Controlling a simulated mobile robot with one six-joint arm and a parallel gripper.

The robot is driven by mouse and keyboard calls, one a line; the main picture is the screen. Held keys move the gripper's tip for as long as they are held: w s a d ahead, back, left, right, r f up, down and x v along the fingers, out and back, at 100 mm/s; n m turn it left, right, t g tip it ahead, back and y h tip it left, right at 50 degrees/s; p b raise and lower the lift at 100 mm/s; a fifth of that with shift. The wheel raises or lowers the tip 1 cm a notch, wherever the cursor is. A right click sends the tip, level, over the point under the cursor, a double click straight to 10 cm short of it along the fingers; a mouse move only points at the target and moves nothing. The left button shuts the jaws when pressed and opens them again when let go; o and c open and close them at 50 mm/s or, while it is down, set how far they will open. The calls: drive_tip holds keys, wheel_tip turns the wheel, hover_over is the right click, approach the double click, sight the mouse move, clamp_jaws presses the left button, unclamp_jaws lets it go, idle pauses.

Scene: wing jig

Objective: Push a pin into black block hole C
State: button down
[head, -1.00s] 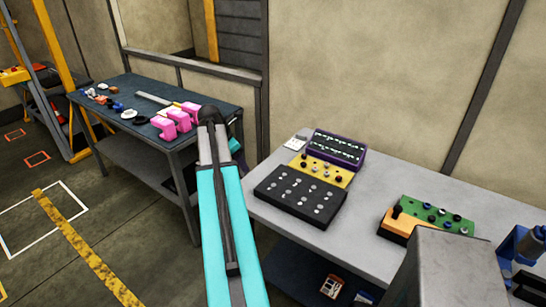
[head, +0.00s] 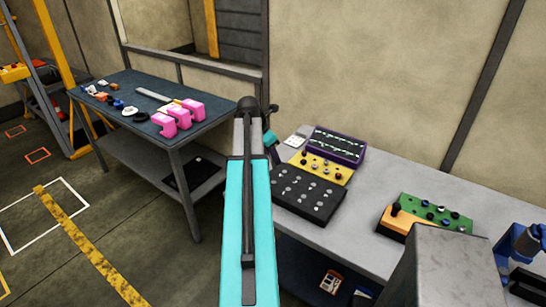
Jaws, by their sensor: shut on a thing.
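The black block (head: 309,194) lies on the grey table in the head view, right of my arm. Its top carries rows of small light round marks; I cannot read any letters, so hole C cannot be picked out. My teal arm rises in front of the block's left edge. My gripper is hidden behind the arm, so its jaws and any pin in them do not show.
A yellow block (head: 322,167) and a purple block (head: 338,145) sit behind the black block. Green (head: 436,212) and orange (head: 396,226) blocks stand further right. The grey table (head: 375,185) is clear between. A dark table (head: 150,85) at left holds pink parts (head: 177,116).

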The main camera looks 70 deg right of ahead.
sight(272, 165)
drive_tip(key=shift+f, duration=0.2)
drive_tip(key=shift+f+b, duration=2.7)
drive_tip(key=shift+f, duration=0.3)
drive_tip(key=shift+p, duration=0.4)
drive_tip(key=shift+f+b, duration=0.45)
drive_tip(key=shift+f, duration=0.95)
drive_tip(key=c, duration=1.5)
unclamp_jaws()
drive_tip(key=shift+r, duration=0.15)
drive_tip(key=shift+b+v, duration=1.35)
drive_tip(key=shift+v, duration=5.45)
